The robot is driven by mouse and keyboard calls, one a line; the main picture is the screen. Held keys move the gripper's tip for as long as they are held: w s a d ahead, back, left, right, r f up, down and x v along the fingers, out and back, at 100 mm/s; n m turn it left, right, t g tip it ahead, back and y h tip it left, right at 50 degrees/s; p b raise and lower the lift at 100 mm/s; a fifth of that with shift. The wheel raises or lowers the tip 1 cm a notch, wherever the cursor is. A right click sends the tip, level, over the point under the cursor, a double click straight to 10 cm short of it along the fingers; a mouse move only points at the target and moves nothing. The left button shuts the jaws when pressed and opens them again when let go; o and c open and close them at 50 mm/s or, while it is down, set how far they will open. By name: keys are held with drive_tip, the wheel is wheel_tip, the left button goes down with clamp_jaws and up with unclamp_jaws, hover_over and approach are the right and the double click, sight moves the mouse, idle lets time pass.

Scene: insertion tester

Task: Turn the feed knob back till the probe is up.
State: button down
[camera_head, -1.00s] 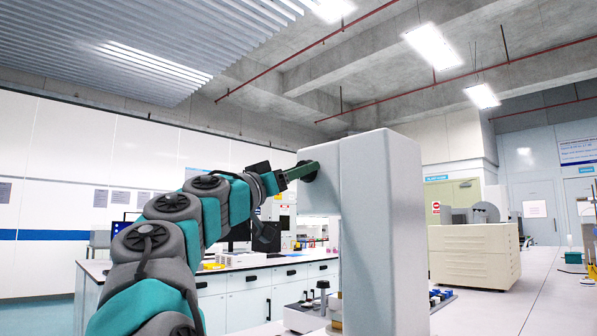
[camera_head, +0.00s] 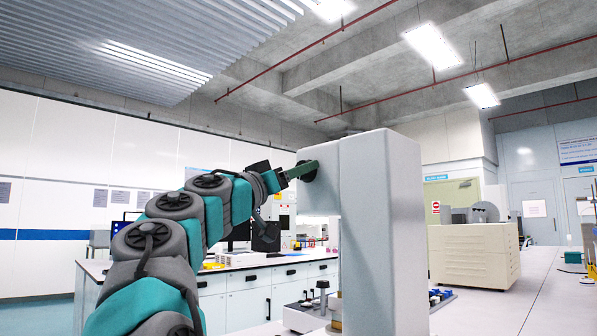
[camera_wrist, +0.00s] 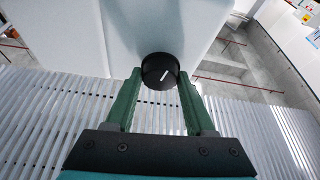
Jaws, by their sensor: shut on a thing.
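The feed knob (camera_wrist: 160,71) is round and black with a white pointer line. In the wrist view it sits between the green fingertips of my gripper (camera_wrist: 160,78), which is shut on it. The white pointer leans toward the upper right there. In the head view my gripper (camera_head: 301,171) reaches the upper left side of the tall white tester (camera_head: 375,230), and the dark knob (camera_head: 310,176) shows partly behind the green fingers. A short dark upright part with a knob-like top (camera_head: 322,292) stands low beside the column; I cannot tell if it is the probe.
A cream drawer cabinet (camera_head: 470,255) stands on the white bench (camera_head: 540,290) to the right. A long counter (camera_head: 230,290) with lab equipment runs behind my arm. Small items lie on a dark tray (camera_head: 440,297) beside the tester.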

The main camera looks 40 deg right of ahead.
drive_tip(key=shift+r+n+t, duration=0.1)
drive_tip(key=shift+n+t, duration=0.3)
drive_tip(key=shift+n, duration=0.3)
drive_tip(key=shift+n+t+y+p, duration=0.2)
drive_tip(key=shift+n+t+y, duration=0.75)
drive_tip(key=shift+n, duration=2.55)
drive_tip(key=shift+n+t+y+p, duration=0.15)
drive_tip(key=shift+n+t+y, duration=0.3)
drive_tip(key=shift+n+y, duration=1.95)
drive_tip(key=shift+n+t+y+p, duration=0.15)
drive_tip(key=shift+n+t, duration=0.55)
drive_tip(key=shift+n, duration=3.9)
drive_tip(key=shift+c, duration=1.3)
unclamp_jaws()
drive_tip(key=shift+s, duration=0.1)
